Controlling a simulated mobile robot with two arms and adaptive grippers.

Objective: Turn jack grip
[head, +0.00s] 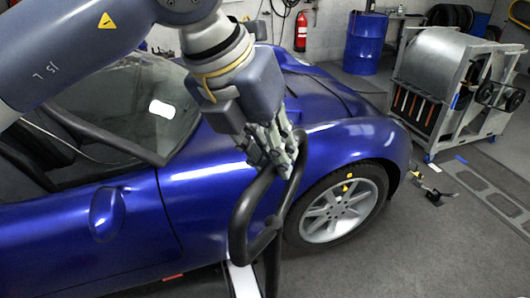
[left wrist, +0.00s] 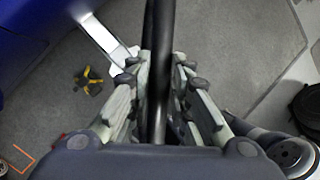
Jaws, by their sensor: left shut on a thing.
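The jack grip (head: 243,222) is a dark looped handle in front of the blue car's side, by the front wheel. My left gripper (head: 284,160) is shut on the upper part of its loop. In the left wrist view the dark bar of the grip (left wrist: 158,75) runs between the two fingers of the left gripper (left wrist: 163,85). Below the loop a dark post and a pale jack beam (head: 242,280) reach toward the floor; the beam also shows in the left wrist view (left wrist: 104,38). My right gripper is in neither view.
The blue car (head: 215,190) stands close behind the gripper, with its silver-spoked front wheel (head: 340,210) just right of the grip. A metal roller machine (head: 455,85) and a blue drum (head: 365,42) stand farther back. A yellow-and-black object (left wrist: 90,80) lies on the floor. Floor at the lower right is clear.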

